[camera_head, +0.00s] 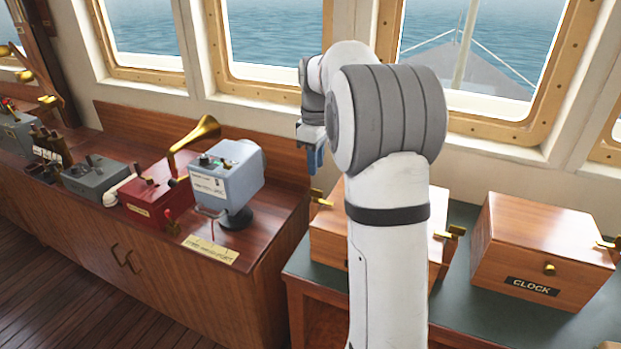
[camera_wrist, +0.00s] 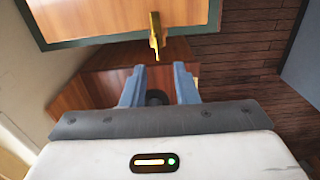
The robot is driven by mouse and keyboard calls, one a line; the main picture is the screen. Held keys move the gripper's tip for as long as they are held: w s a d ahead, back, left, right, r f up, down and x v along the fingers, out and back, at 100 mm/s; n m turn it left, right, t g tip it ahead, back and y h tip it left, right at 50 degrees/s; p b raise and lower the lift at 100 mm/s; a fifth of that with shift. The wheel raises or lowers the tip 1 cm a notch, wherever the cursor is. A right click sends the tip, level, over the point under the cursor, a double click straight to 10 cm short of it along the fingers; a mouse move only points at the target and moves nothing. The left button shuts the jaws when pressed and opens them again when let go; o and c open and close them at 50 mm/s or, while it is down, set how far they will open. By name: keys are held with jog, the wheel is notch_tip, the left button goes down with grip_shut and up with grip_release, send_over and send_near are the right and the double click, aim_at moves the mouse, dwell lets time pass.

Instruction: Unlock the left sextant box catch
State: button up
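A wooden box (camera_head: 330,238) stands on the green-topped table, partly hidden behind my arm, so no label on it can be read. Its left brass catch (camera_head: 319,198) sticks out from its left side, and a right brass catch (camera_head: 452,232) shows beyond my arm. My gripper (camera_head: 316,168) is above and close to the left catch. In the wrist view, my gripper (camera_wrist: 158,68) has its two blue fingers apart, with nothing between them. A brass catch (camera_wrist: 155,35) lies just beyond the fingertips, roughly centred on the gap, against the wooden box (camera_wrist: 95,15).
A second wooden box marked CLOCK (camera_head: 545,245) stands to the right on the green tabletop (camera_head: 470,325). A wooden console (camera_head: 275,215) to the left carries a grey-blue device (camera_head: 225,178), a red box with a brass horn (camera_head: 155,200) and other instruments. Windows line the wall behind.

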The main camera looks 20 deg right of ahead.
aim_at(321, 197)
jog(key=shift+w+d+f, duration=0.1)
jog(key=shift+w+f, duration=0.1)
notch_tip(321, 197, down, 7)
jog(key=shift+f+p, duration=0.2)
jog(key=shift+p, duration=0.15)
jog(key=shift+c, duration=0.6)
grip_shut()
